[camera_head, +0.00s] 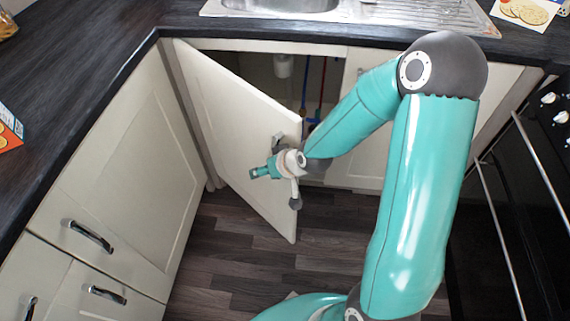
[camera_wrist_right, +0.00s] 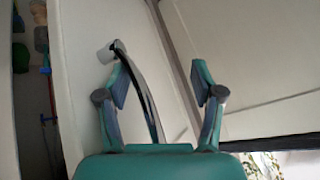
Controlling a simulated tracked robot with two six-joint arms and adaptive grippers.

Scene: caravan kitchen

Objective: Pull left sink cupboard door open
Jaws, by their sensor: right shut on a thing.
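The left sink cupboard door (camera_head: 235,125) is a cream panel hinged at its left side. It stands swung out from the cupboard, with the dark opening showing behind it. My right gripper (camera_head: 266,171) is at the door's free edge, shut on the door handle. In the right wrist view the curved chrome handle (camera_wrist_right: 143,88) runs between the two fingers of the right gripper (camera_wrist_right: 163,80). In the head view the gripper covers much of the handle. My left gripper is not in view.
Red and blue pipes (camera_head: 321,82) and a white fitting (camera_head: 283,66) show inside the cupboard. The sink (camera_head: 280,5) is above. Drawers with handles (camera_head: 91,236) stand at left, an oven (camera_head: 500,220) at right. Wood floor (camera_head: 222,240) is clear below the door.

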